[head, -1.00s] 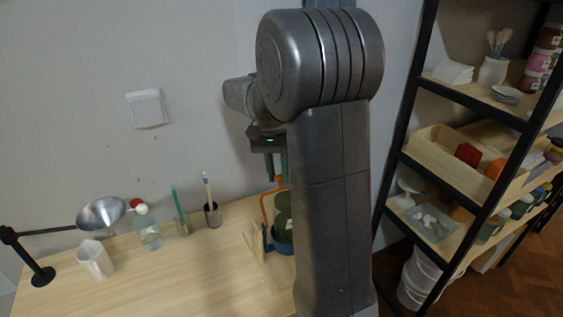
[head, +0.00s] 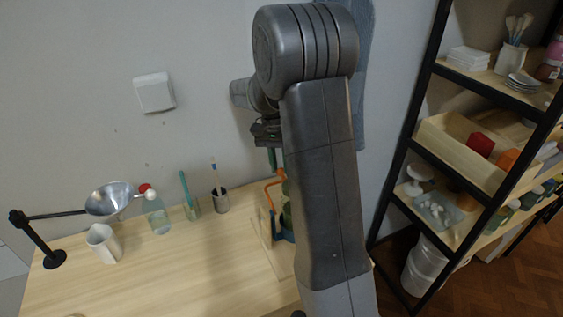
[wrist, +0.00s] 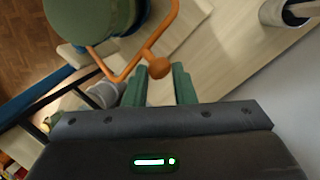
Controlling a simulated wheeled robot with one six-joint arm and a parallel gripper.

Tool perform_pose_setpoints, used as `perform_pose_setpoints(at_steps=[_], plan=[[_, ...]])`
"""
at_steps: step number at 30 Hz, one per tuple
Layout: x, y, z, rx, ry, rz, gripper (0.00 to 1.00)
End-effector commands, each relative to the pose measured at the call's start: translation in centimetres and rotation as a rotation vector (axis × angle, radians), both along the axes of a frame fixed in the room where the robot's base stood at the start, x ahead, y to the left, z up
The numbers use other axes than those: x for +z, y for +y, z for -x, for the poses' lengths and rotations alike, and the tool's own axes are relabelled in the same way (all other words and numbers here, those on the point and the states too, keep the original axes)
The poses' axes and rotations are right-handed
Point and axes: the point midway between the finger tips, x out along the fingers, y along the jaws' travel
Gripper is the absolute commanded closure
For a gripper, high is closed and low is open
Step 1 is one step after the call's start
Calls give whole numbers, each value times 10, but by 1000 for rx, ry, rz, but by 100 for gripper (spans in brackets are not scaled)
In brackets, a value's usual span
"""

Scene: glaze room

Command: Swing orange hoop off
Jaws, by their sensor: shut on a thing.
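The orange hoop (head: 266,192) stands at the side of a green jar (head: 287,212), which is largely hidden behind my arm in the head view. A blue part (head: 284,236) sits at the jar's base. In the wrist view the orange hoop (wrist: 128,70) bends around the green jar top (wrist: 88,18) and carries a round orange knob. My gripper (wrist: 158,78) has its green fingers on either side of that knob and is shut on it. In the head view my gripper (head: 277,163) is above the hoop.
A pale board (head: 264,238) lies under the jar on the wooden table (head: 185,275). A black-framed shelf (head: 405,150) stands to the right.

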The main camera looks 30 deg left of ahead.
Motion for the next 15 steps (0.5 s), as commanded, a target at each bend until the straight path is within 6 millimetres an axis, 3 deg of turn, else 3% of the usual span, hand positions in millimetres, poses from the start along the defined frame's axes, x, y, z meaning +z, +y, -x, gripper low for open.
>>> perform_pose_setpoints(at_steps=[11,12,15], plan=[[1,5,-2,3,-9,-13,100],[1,5,-2,3,-9,-13,75],[1,5,-2,3,-9,-11,55]])
